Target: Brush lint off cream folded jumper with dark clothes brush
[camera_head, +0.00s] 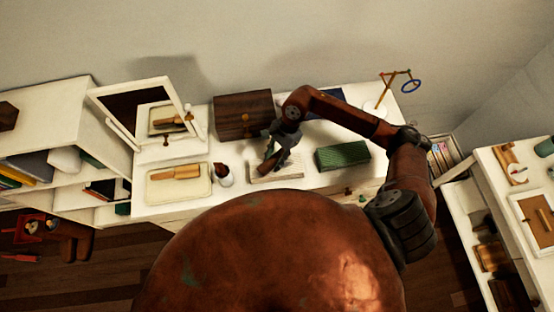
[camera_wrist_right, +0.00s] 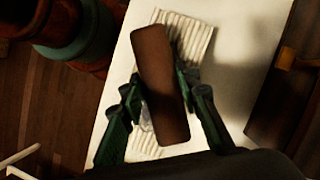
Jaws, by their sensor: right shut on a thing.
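The cream folded jumper (camera_head: 288,174) shows as a small ribbed pale pad on the white dresser top. It also shows in the right wrist view (camera_wrist_right: 192,37), partly covered by the brush. My right gripper (camera_head: 273,155) is above the jumper, and in the right wrist view its green fingers (camera_wrist_right: 160,82) are shut on the dark brown clothes brush (camera_wrist_right: 161,100). The brush (camera_head: 267,166) lies over the jumper's middle, tilted across it. I cannot tell whether its underside touches the ribs. My left gripper is not in view.
A dark wooden box (camera_head: 243,112) and a mirror (camera_head: 135,101) stand behind.

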